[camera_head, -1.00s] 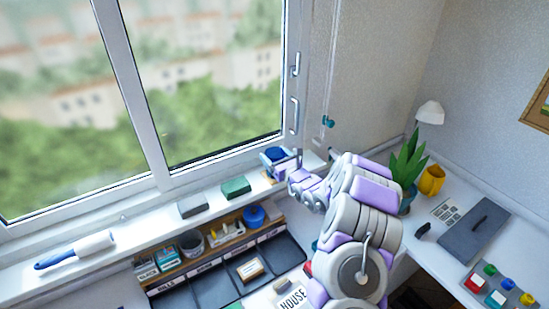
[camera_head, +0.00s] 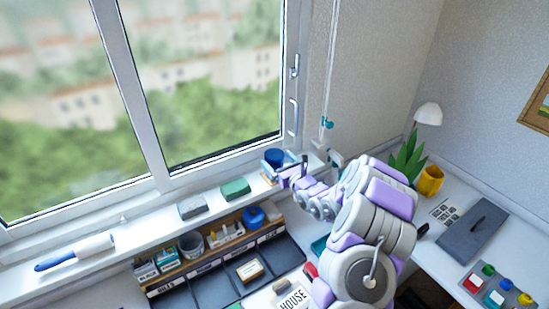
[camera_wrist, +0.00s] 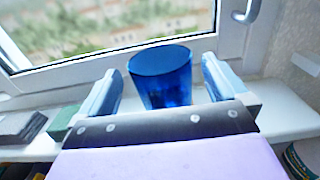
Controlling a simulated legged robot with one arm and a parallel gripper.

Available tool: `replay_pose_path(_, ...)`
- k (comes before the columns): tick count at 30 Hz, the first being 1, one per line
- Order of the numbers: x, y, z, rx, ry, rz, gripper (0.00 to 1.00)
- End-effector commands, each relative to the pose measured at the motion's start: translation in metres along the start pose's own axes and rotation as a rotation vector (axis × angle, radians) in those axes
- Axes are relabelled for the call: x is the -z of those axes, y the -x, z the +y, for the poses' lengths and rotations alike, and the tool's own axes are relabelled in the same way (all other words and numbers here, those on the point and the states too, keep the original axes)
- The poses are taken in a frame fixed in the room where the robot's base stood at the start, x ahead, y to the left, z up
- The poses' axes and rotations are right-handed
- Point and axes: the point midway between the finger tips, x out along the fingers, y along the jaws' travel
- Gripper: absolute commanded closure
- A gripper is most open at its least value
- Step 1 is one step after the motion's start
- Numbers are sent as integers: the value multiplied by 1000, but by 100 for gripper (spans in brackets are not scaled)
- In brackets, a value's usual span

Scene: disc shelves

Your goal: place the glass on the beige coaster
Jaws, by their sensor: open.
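The blue glass (camera_head: 275,157) stands upright at the right end of the windowsill. In the wrist view the glass (camera_wrist: 162,78) is between my fingertips, with a gap on each side. My gripper (camera_head: 292,170) is open, on the near right side of the glass in the head view; it also shows in the wrist view (camera_wrist: 160,85). A small beige edge of the coaster (camera_head: 267,179) shows just below the glass. The glass's base is hidden by my gripper, so I cannot tell exactly how it sits on the coaster.
A green block (camera_head: 235,188) and a grey block (camera_head: 191,207) lie on the sill to the left. A lint roller (camera_head: 75,252) lies farther left. The window frame is close behind the glass. A desk organizer (camera_head: 205,260) is below the sill. A plant (camera_head: 408,157) stands at right.

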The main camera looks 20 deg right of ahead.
Motion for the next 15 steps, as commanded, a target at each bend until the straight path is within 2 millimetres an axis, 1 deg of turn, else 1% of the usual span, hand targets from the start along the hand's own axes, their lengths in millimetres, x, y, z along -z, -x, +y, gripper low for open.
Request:
replay_pose_path(1, -2, 12, -3, 5, -3, 1, 0)
replay_pose_path(3, -2, 27, -2, 4, -6, 1, 0)
replay_pose_path(9, -1, 65, -1, 4, -5, 2, 0)
replay_pose_path(12, 0, 76, -2, 4, -2, 3, 0)
replay_pose_path(15, 0, 83, -1, 2, 1, 3, 0)
